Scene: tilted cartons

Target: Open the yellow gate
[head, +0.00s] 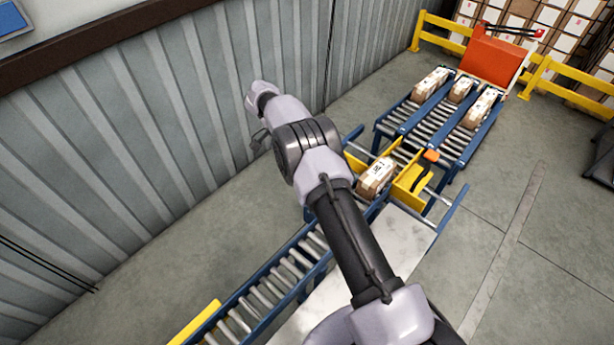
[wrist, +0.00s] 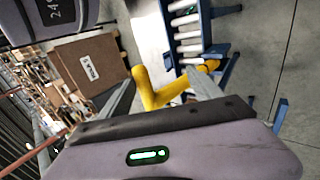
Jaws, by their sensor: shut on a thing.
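Yellow panels stand at the carton on the conveyor in the head view: a yellow block (head: 410,187) just right of it and a yellow strip (head: 356,160) behind it at the left. I cannot tell which of them is the gate's moving part. In the wrist view my gripper (wrist: 158,82) has its two grey fingers either side of a bent yellow bar (wrist: 150,92), and is shut on it. How the bar joins the gate is hidden.
A brown carton (head: 375,178) sits on the rollers; a labelled carton (wrist: 90,68) shows left of the bar in the wrist view. A roller conveyor (head: 270,295) runs to lower left. Several cartons lie on lanes at upper right, before an orange box (head: 494,56). A corrugated wall (head: 130,110) stands left.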

